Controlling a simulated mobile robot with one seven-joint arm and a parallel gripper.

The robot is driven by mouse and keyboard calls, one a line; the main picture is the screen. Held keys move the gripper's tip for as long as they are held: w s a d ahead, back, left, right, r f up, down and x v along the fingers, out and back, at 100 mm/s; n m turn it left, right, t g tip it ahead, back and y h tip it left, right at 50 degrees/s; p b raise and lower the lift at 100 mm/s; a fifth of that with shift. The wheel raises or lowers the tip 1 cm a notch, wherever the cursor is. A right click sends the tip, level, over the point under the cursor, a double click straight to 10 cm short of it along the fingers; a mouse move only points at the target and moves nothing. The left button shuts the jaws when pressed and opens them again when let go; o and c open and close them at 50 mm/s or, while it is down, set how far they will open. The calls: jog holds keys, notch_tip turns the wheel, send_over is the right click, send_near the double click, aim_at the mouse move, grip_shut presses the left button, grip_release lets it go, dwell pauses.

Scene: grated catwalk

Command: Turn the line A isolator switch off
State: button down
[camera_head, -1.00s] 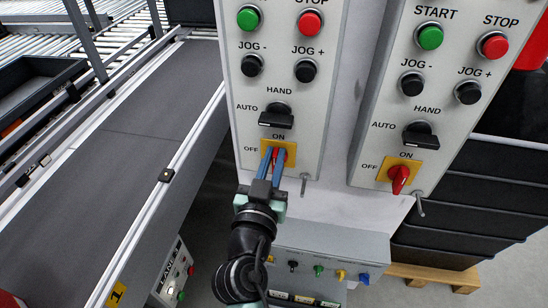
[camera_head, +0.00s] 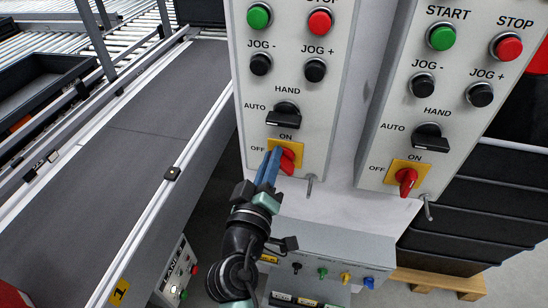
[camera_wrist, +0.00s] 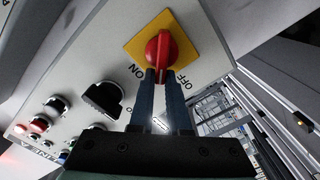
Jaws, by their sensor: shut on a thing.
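The left panel's isolator switch is a red rotary handle (camera_head: 288,160) on a yellow plate (camera_head: 299,148), with ON printed above and OFF at its left. My gripper (camera_head: 277,156) is shut on this red handle, its blue fingers reaching up from the lower left and partly hiding it. The wrist view shows the fingertips (camera_wrist: 161,72) at either side of the lower end of the red handle (camera_wrist: 164,45). In the head view the handle is tilted, its lower end toward the right.
The right panel has a like red switch (camera_head: 407,178) on a yellow plate. A black HAND/AUTO selector (camera_head: 284,116) sits just above the held switch. A metal peg (camera_head: 310,186) juts out at its lower right. A conveyor (camera_head: 130,150) runs at the left.

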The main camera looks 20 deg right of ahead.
jog(key=shift+w+a+f+n+p, duration=0.1)
jog(key=shift+f+n+p, duration=0.2)
jog(key=shift+n, duration=1.15)
jog(key=shift+a+f+n+p, duration=0.1)
jog(key=shift+f+n+p, duration=0.2)
jog(key=shift+n, duration=1.2)
jog(key=shift+w+a+f+n+p, duration=0.15)
jog(key=shift+f+n, duration=0.2)
jog(key=shift+n, duration=1.1)
jog(key=shift+s, duration=0.1)
jog(key=c, duration=0.9)
grip_release()
jog(key=b+v, duration=0.1)
jog(key=v, duration=1.2)
jog(key=shift+b, duration=0.35)
